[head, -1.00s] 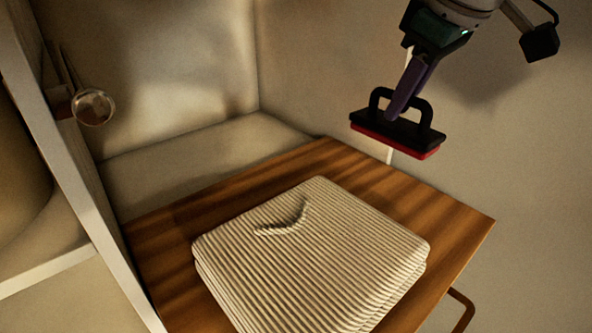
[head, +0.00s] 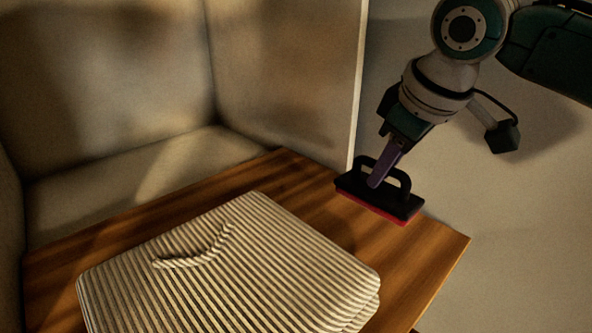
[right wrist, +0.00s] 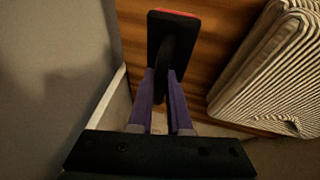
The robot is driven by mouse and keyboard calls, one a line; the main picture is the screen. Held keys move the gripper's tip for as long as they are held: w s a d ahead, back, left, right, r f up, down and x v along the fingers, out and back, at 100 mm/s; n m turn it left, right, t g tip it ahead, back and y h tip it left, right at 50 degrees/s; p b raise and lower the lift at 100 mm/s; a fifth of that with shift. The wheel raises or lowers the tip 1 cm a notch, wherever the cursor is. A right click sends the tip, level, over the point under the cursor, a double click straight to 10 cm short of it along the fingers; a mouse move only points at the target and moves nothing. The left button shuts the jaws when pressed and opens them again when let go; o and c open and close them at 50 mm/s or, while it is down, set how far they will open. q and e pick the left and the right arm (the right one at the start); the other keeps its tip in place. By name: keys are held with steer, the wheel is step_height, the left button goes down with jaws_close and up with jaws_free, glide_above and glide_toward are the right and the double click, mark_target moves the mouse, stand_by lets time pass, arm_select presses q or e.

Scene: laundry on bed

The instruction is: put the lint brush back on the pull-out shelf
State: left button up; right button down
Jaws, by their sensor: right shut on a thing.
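The lint brush (head: 378,197) has a black body, a black loop handle and a red underside. My right gripper (head: 378,180) is shut on its handle. The brush is level or nearly so, over the far right part of the wooden pull-out shelf (head: 420,252); I cannot tell whether it touches the wood. In the right wrist view the purple fingers of my gripper (right wrist: 166,85) close around the handle, and the brush (right wrist: 172,35) shows above the wood (right wrist: 222,35). My left gripper is not in view.
A striped ribbed box or folded stack (head: 290,260) with a rope-like handle on top fills much of the shelf, left of the brush. A pale upright panel edge (head: 357,90) stands behind the shelf. Bare wood lies between the striped thing and the shelf's right edge.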

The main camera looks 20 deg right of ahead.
mark_target(385, 193)
step_height(385, 193, down, 5)
steer(key=shift+f+b, duration=0.2)
steer(key=shift+b, duration=0.1)
steer(key=shift+f, duration=0.15)
steer(key=shift+f, duration=0.15)
steer(key=c, duration=0.9)
jaws_free()
steer(key=shift+o, duration=0.2)
steer(key=p+v, duration=0.2)
steer(key=v, duration=0.9)
steer(key=shift+r, duration=0.3)
steer(key=shift+s+r, duration=0.2)
steer(key=shift+r, duration=0.1)
